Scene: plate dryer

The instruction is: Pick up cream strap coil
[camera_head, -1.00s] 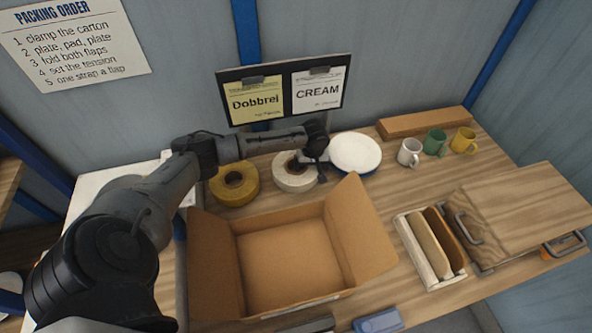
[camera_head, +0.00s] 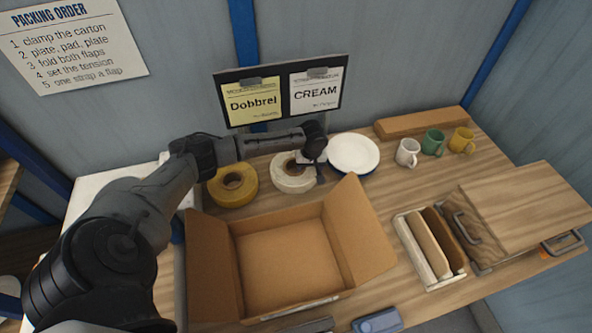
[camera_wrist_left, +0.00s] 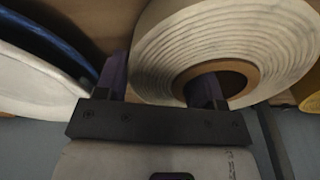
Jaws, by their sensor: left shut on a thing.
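The cream strap coil (camera_head: 290,183) lies flat on the table below the CREAM card, beside the yellow strap coil (camera_head: 232,194). My left gripper (camera_head: 311,176) is at its right side. In the left wrist view, the cream coil (camera_wrist_left: 225,35) fills the upper right, with its brown core showing. My left gripper (camera_wrist_left: 160,82) is shut on the coil's wound wall, with one finger inside the core and the other outside the rim. I see no clear gap between coil and table in the head view. My right gripper is not in view.
An open carton (camera_head: 285,258) stands in front of the coils. A white plate stack (camera_head: 353,153) with a blue edge is close on the right. Several mugs (camera_head: 433,143) stand farther right, near a slotted rack (camera_head: 405,232). The card board (camera_head: 283,92) rises behind.

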